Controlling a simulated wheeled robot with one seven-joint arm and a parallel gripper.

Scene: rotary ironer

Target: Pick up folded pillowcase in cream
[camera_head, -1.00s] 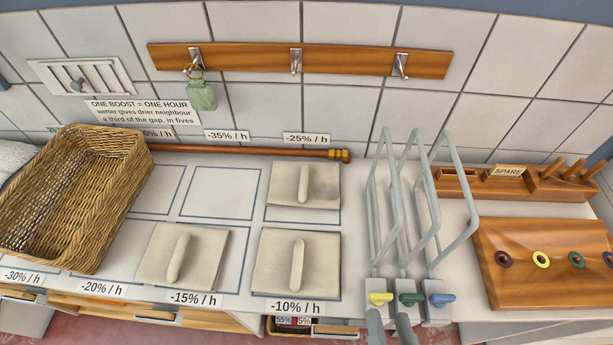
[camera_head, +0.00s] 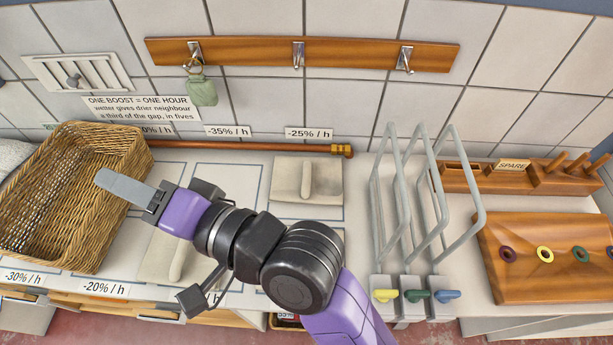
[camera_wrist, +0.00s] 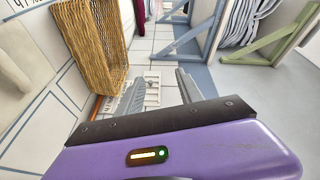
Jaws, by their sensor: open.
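Cream folded cloths, each with a raised bar-like strip on top, lie on the marked counter. One (camera_head: 290,183) lies at the back in the head view, below the -25% / h label. Another (camera_head: 160,257) lies at the front left, partly hidden by my arm. The front middle one of the earlier view is now almost wholly hidden behind my arm. The three look alike in colour. My gripper (camera_head: 125,187) is open and empty, above the right side of the wicker basket, left of the cloths. Its two fingers also show apart in the wrist view (camera_wrist: 160,88).
The wicker basket (camera_head: 100,235) stands on the left. Three upright grey wire frames (camera_head: 382,215) with coloured levers stand right of the cloths. A wooden block with coloured rings (camera_head: 520,285) is at far right. A copper pipe (camera_head: 250,146) runs along the back wall.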

